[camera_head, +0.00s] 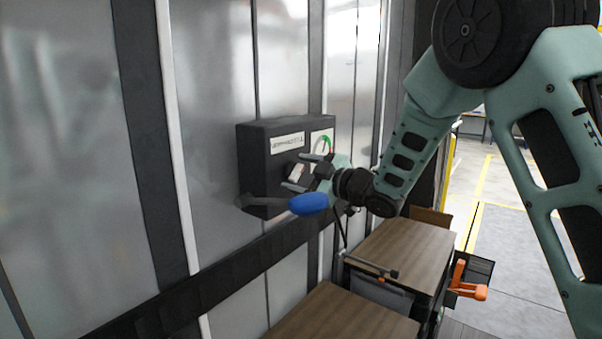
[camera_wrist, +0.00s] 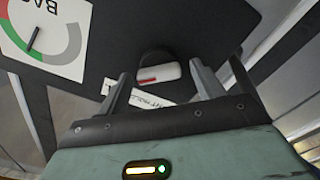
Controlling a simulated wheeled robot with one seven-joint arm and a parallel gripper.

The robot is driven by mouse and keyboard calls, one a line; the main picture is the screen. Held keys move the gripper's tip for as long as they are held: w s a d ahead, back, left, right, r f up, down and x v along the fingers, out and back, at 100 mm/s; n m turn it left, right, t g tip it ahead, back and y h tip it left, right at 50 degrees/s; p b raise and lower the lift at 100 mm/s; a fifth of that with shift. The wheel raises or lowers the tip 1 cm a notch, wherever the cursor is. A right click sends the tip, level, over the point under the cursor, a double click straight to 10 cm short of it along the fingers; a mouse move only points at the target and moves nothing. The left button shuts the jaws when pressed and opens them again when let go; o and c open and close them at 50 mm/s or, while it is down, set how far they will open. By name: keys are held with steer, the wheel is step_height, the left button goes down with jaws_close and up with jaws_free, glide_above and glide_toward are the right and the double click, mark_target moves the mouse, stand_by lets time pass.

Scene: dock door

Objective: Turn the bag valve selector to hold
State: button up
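The valve selector is a white knob with a red mark (camera_head: 297,171) on the front of a dark control box (camera_head: 257,160) fixed to the wall. In the wrist view the knob (camera_wrist: 160,73) sits on a dark round base, its white bar lying nearly level in the picture. My gripper (camera_head: 294,172) is at the box front, with one finger either side of the knob. In the wrist view the fingers of my gripper (camera_wrist: 160,70) are open, with a gap on each side of the knob. A small label (camera_wrist: 150,98) below the knob is partly hidden, so its positions cannot be read.
A dial (camera_wrist: 45,35) marked "BA…" has its needle by the green part. A lever with a blue grip (camera_head: 309,203) sticks out just below my gripper. Wood-topped cabinets (camera_head: 405,247) stand below. Orange clamp-like parts (camera_head: 466,284) are at the right.

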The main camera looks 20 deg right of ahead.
steer(key=c, duration=0.9)
steer(key=shift+f+b, duration=0.1)
steer(key=shift+b, duration=0.45)
steer(key=shift+f+n+b, duration=0.2)
steer(key=shift+n+b, duration=0.4)
steer(key=shift+b, duration=0.4)
steer(key=n+b, duration=0.3)
steer(key=b, duration=0.3)
steer(key=shift+f, duration=0.2)
steer(key=n+b, duration=0.4)
steer(key=b, duration=0.3)
steer(key=shift+r+n, duration=0.1)
steer(key=shift+n, duration=0.2)
steer(key=shift+r+n+b, duration=0.1)
steer(key=shift+n+b, duration=0.4)
steer(key=shift+b, duration=0.05)
steer(key=shift+r, duration=0.1)
